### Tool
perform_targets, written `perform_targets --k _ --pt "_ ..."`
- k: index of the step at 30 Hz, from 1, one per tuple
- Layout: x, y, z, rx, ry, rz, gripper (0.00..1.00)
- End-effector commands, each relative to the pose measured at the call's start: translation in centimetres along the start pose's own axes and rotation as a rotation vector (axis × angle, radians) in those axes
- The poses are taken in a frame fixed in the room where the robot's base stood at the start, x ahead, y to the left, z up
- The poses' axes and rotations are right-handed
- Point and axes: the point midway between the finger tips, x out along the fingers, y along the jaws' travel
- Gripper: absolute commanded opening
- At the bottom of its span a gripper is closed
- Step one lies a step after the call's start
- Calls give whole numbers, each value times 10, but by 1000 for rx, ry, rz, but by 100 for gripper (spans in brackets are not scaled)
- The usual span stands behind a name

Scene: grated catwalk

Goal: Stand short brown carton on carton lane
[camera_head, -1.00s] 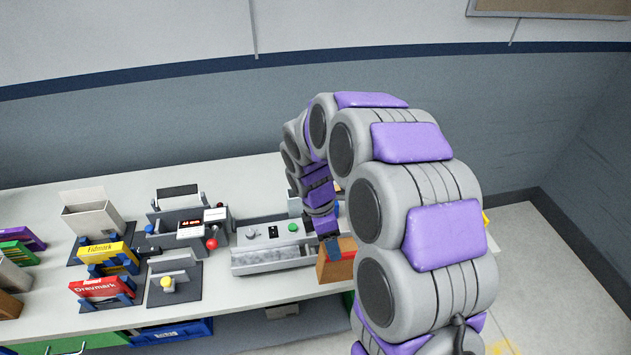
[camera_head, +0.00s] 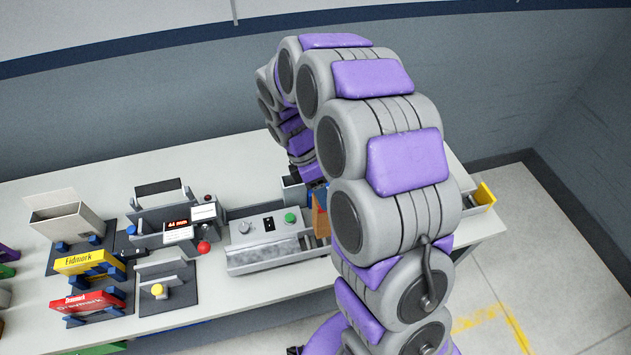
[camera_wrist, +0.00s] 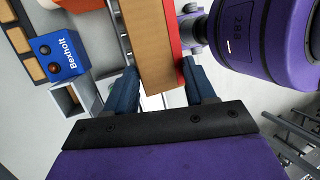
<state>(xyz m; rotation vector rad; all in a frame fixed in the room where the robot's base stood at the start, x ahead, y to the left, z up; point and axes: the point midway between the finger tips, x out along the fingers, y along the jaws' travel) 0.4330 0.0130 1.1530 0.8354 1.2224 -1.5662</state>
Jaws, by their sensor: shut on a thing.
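The brown carton (camera_wrist: 158,45) is between the blue fingers of my gripper (camera_wrist: 160,75) in the wrist view, with a red side along its right edge. My gripper is shut on it. In the head view a narrow part of the carton (camera_head: 320,216) shows beside my arm, at the right end of the grey control unit. My arm hides the rest of it and most of the gripper. A channel with a yellow end piece (camera_head: 485,194) shows at the table's right end; my arm covers its other part, and I cannot tell if it is the carton lane.
The grey control unit (camera_head: 267,243) with a green button stands left of the carton. Further left are the yellow Eidmark box (camera_head: 88,262), the red Draymark box (camera_head: 88,300) and grey fixtures. A blue Bexholt box (camera_wrist: 60,54) is at the wrist view's left. The table's back is clear.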

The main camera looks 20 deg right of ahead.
Motion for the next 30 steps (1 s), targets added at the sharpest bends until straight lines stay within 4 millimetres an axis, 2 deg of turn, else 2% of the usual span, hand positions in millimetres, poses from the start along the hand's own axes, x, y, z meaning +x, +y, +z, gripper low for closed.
perform_targets --k 5,17,24,30 --pt "4 1 3 2 2 -3 0" --pt "28 10 -21 4 -12 -6 0" --pt "44 15 -13 2 -3 -5 0" --pt "44 16 -10 2 1 -4 0"
